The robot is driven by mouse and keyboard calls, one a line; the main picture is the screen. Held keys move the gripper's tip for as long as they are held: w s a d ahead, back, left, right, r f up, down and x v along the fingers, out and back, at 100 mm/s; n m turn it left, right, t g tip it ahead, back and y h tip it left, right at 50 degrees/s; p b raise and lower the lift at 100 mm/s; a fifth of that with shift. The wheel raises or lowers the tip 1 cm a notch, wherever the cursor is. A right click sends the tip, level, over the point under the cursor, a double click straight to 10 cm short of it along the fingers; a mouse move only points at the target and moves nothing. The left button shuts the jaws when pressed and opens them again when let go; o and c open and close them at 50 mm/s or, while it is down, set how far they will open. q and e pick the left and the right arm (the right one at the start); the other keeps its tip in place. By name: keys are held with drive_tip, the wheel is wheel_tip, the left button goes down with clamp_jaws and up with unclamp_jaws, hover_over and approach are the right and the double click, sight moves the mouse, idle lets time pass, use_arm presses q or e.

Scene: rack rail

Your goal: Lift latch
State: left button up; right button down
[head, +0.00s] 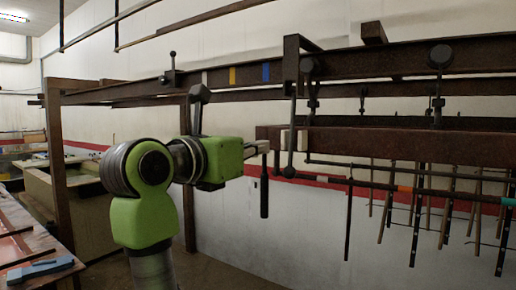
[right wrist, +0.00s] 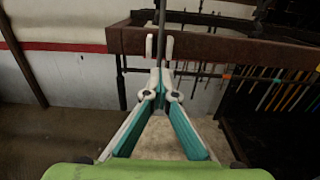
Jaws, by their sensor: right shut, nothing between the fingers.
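The likely latch is a dark vertical lever (head: 291,130) with a round knob at its lower end, hanging at the near end of the brown rail beam. A dark rod (right wrist: 161,20) stands upright just beyond my fingertips in the right wrist view; I cannot tell whether they touch it. My right gripper (head: 263,147) is shut and empty, pointing right at the beam end, just left of the lever. Its pale fingertips (right wrist: 160,47) show in the right wrist view with teal finger pads below. My left gripper is not in view.
A long brown upper rail (head: 400,62) with clamps and yellow and blue marks runs above. A lower beam (head: 400,143) carries several hanging rods on the right. A table (head: 25,240) stands at the left.

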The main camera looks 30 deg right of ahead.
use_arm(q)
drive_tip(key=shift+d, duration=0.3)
use_arm(e)
drive_tip(key=shift+a+r, duration=0.1)
drive_tip(key=shift+a, duration=0.1)
